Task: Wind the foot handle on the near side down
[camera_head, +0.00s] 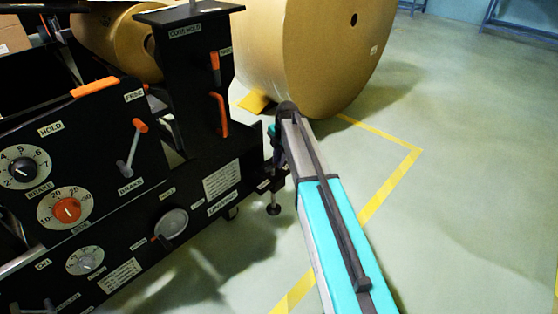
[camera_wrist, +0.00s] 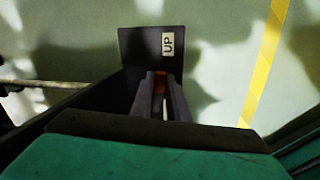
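In the wrist view, a small orange grip, seemingly the foot handle (camera_wrist: 159,80), shows between the tips of my gripper (camera_wrist: 160,88). Both dark fingers appear to touch its sides, with no clear gap. A dark upright plate labelled UP (camera_wrist: 130,45) stands just beyond the fingertips. In the head view, my gripper (camera_head: 276,146) is at the right end of the black machine, mostly hidden by my own wrist, and the handle is hidden there. A levelling foot (camera_head: 273,209) with a round pad stands on the floor below it.
The black machine panel (camera_head: 110,165) with dials and levers fills the left. Yellow floor tape (camera_head: 390,185) runs to the right, where the floor is clear.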

